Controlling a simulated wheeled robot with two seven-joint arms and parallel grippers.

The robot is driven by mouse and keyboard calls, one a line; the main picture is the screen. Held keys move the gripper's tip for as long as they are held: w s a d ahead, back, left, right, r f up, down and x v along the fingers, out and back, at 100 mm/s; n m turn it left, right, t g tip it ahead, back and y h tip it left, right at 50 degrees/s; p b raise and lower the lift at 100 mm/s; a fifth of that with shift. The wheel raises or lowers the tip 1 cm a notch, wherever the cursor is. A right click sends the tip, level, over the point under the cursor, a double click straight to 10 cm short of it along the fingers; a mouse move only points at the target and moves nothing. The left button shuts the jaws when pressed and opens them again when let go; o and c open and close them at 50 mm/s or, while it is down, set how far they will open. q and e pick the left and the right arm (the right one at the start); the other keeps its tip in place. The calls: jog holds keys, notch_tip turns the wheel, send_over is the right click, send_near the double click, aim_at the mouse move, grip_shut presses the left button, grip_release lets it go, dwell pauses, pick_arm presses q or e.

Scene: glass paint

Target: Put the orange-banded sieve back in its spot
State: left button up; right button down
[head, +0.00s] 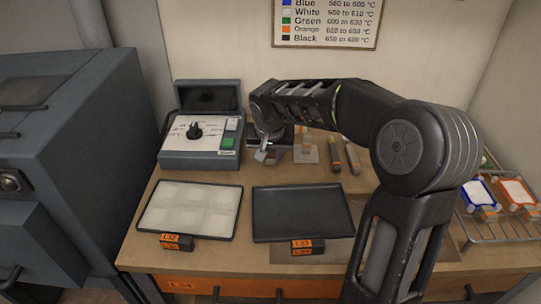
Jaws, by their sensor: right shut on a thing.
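My right arm comes in from the right and reaches across the back of the workbench. Its gripper (268,152) is low over the bench, just right of the control box, and is shut on a small grey thing, mostly hidden by the fingers. I cannot tell whether it is the orange-banded sieve. Just right of the gripper, a small piece with an orange-brown part (306,143) stands on a pale square plate (307,156); its kind is unclear. My left gripper is not in view.
A control box (200,140) with a dial stands at the back left. A tray of white squares (190,208) and an empty dark tray (301,213) lie in front. Two slim tools (352,156) lie behind. A wire rack (500,228) with blue-edged and orange-edged pieces is right.

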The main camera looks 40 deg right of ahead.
jog(key=shift+f+b, duration=0.6)
jog(key=shift+b, duration=0.2)
dwell(1.0)
jog(key=c, duration=1.1)
grip_release()
jog(key=shift+c, duration=0.2)
jog(key=v, duration=0.7)
jog(key=shift+r, duration=0.4)
